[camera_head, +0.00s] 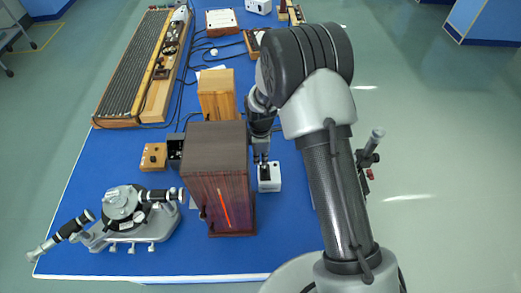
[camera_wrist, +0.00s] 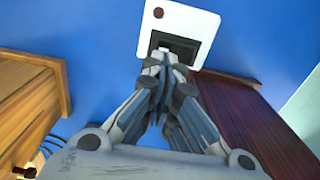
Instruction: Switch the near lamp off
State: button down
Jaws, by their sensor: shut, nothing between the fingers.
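The near lamp is a tall dark wooden box (camera_head: 215,160) with a bright orange-red slit glowing in its front. A small white switch box (camera_head: 276,183) stands just right of it on the blue bench. In the wrist view the white switch box (camera_wrist: 192,20) shows a dark red round spot and a black rocker switch (camera_wrist: 178,43). My gripper (camera_head: 261,161) is shut and empty, with its fingertips at the rocker. In the wrist view the fingertips (camera_wrist: 167,58) overlap the rocker's edge; I cannot tell whether they touch it. The dark box (camera_wrist: 245,115) also shows there.
A lighter wooden box (camera_head: 216,92) stands behind the dark one. A small wooden box (camera_head: 153,156) and a black box (camera_head: 175,148) stand left. A spectrometer (camera_head: 125,210) sits front left. Cables run along the bench. The bench's right edge is close to the switch box.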

aim_at(261, 169)
jog(key=shift+f, duration=1.45)
jog(key=shift+w+f+b, duration=0.1)
jog(key=shift+f+b, duration=0.3)
jog(key=shift+b, duration=0.25)
jog(key=shift+s+r+p, duration=0.35)
jog(key=shift+s, duration=0.45)
jog(key=shift+w, duration=0.1)
